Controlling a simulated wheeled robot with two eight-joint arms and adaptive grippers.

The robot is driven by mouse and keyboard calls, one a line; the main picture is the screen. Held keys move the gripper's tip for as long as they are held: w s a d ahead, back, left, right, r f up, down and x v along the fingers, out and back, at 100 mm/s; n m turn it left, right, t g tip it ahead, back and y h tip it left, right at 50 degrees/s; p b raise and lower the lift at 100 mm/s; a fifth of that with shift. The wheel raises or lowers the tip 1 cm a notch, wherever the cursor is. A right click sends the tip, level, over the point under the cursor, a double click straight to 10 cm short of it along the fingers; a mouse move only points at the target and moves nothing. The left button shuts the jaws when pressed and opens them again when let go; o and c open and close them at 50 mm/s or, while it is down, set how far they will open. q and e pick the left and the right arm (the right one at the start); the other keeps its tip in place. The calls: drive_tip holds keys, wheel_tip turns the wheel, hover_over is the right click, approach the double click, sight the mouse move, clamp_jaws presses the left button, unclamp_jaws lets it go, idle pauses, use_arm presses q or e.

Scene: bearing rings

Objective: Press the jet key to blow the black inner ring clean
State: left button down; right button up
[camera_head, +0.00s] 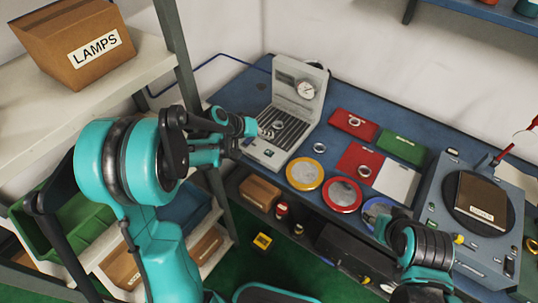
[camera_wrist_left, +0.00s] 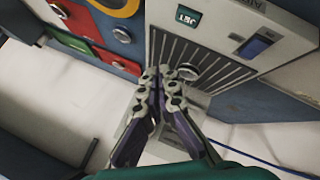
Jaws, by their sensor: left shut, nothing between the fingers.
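The grey blow-off station (camera_head: 262,155) stands on the blue bench with a slotted bed and a round gauge. A ring (camera_head: 277,125) with a dark centre lies on the slotted bed; it also shows in the left wrist view (camera_wrist_left: 188,70). The green JET key (camera_wrist_left: 187,16) is on the station's face beyond the slots. A blue rocker switch (camera_wrist_left: 257,45) is beside it. My left gripper (camera_head: 248,127) is shut and empty over the station; in the left wrist view its fingertips (camera_wrist_left: 170,73) are near the ring, apart from the JET key. My right gripper's fingers are not clearly visible.
Yellow (camera_head: 305,173) and red (camera_head: 342,194) round plates lie right of the station. Red (camera_head: 353,124) and green (camera_head: 402,147) blocks lie behind. A grey machine with a brown box (camera_head: 482,198) stands right. A shelf with a LAMPS box (camera_head: 75,45) is left.

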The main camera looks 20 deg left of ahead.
sight(267, 153)
use_arm(q)
drive_tip(key=shift+f+b, duration=2.15)
drive_tip(key=shift+f, duration=0.95)
drive_tip(key=shift+f+b, duration=0.4)
drive_tip(key=shift+f, duration=0.05)
drive_tip(key=shift+f+b, duration=0.3)
drive_tip(key=shift+r+p, duration=0.6)
drive_tip(key=shift+r, duration=0.15)
drive_tip(key=shift+r+p, duration=1.9)
drive_tip(key=shift+r, duration=0.7)
drive_tip(key=shift+f, duration=0.1)
